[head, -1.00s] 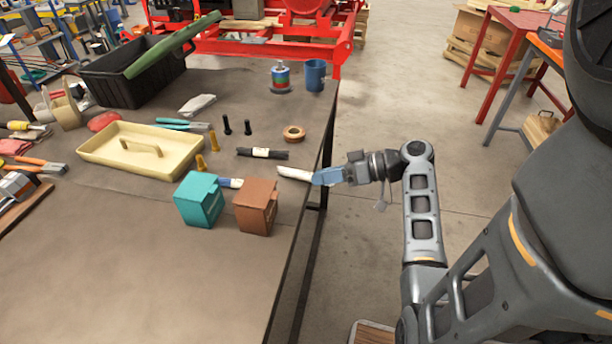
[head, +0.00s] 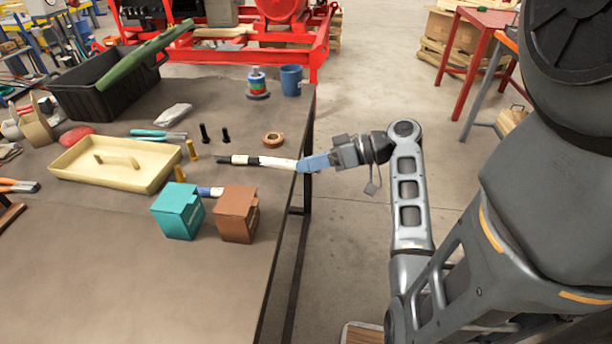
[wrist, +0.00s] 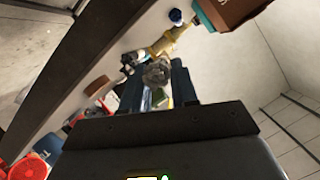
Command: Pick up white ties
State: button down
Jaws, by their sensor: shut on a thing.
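The white ties (head: 278,163) are a pale, slim bundle at the table's right edge in the head view. My gripper (head: 303,163), with blue fingers, is shut on their right end. They appear raised a little above the table, but the gap is hard to judge. Their left end lines up in the picture with a dark bundle with a white band (head: 240,160); I cannot tell if they touch. In the wrist view the ties' end (wrist: 157,72) shows between my gripper's dark fingers (wrist: 157,80); the rest is hidden.
A teal box (head: 178,212) and a brown box (head: 238,215) stand nearer on the table. A tape roll (head: 273,139), a blue cup (head: 291,80) and a cream tray (head: 90,168) are farther back or left. The table's front is clear.

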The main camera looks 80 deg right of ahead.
jog(key=s+d+r+p, duration=0.3)
jog(key=s+r, duration=0.3)
jog(key=s, duration=0.3)
jog(key=shift+s+d+r+p, duration=0.25)
jog(key=shift+d+p, duration=0.1)
jog(key=shift+d, duration=0.55)
